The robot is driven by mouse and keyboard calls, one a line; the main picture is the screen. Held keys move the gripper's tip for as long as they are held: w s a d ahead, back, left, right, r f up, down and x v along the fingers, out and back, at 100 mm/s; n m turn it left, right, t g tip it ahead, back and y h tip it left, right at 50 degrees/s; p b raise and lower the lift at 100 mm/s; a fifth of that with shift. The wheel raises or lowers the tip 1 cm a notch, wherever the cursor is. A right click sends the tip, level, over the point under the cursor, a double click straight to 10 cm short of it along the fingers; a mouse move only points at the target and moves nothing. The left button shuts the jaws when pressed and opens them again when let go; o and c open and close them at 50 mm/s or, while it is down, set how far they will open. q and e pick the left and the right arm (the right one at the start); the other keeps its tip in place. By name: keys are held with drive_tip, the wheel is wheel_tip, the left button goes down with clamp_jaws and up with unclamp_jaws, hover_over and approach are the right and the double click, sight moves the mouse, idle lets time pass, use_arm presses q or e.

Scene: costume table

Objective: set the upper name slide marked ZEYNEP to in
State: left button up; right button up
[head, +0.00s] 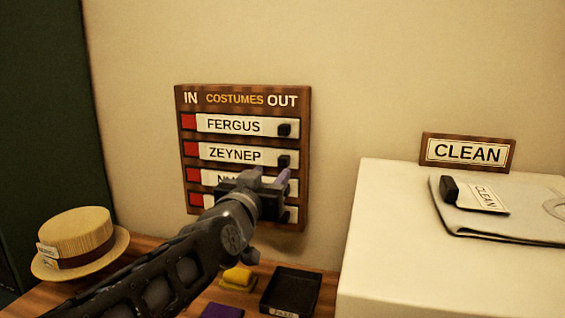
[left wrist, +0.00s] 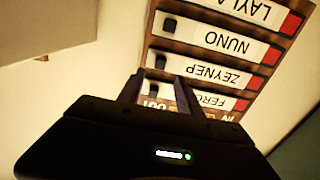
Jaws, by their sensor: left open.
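The ZEYNEP name slide (head: 235,154) is second from the top on the wooden IN/OUT board (head: 305,140). It sits toward the OUT side, with a red patch showing at its left. Its black knob (head: 284,161) is at the slide's right end. My left gripper (head: 270,176) is open and empty, in front of the board just below that knob in the head view. In the left wrist view, where the board is upside down, the ZEYNEP knob (left wrist: 160,62) shows beyond and between the open fingertips (left wrist: 160,80). I cannot tell the remaining gap. My right gripper is out of view.
The FERGUS slide (head: 236,125) is above; the NUNO slide (left wrist: 225,41) is a neighbour, partly hidden by my gripper in the head view. A straw hat (head: 78,238), black tray (head: 291,291) and yellow item (head: 237,278) lie below. A white block (head: 385,250) stands right.

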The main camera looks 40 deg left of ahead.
sight(282, 162)
use_arm(q)
drive_tip(key=p+x, duration=0.1)
drive_tip(key=x, duration=0.7)
drive_tip(key=shift+c, duration=0.4)
clamp_jaws()
idle(1.1)
